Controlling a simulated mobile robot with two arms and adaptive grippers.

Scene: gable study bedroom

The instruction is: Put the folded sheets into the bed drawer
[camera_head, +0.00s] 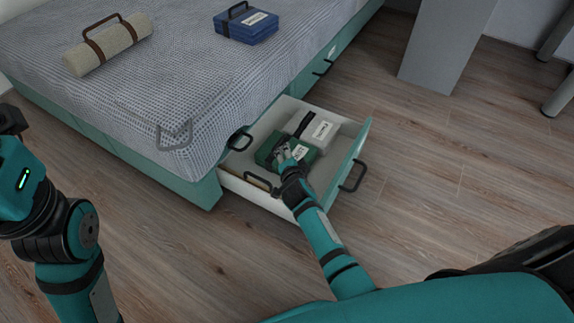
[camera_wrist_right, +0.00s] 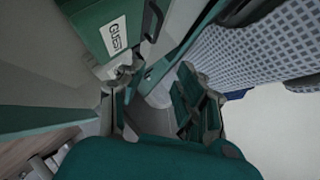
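The bed drawer (camera_head: 237,186) is pulled out from under the bed. A dark green folded packet (camera_head: 311,153) with a white label lies in it beside a white packet (camera_head: 330,127). A blue packet (camera_head: 246,27) lies on the bed.
A beige roll (camera_head: 108,47) with brown straps lies on the bed (camera_head: 185,75). A dark handle (camera_head: 353,177) sticks out from the drawer front. A grey panel (camera_head: 447,40) stands behind. The wooden floor (camera_head: 440,160) to the right is clear.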

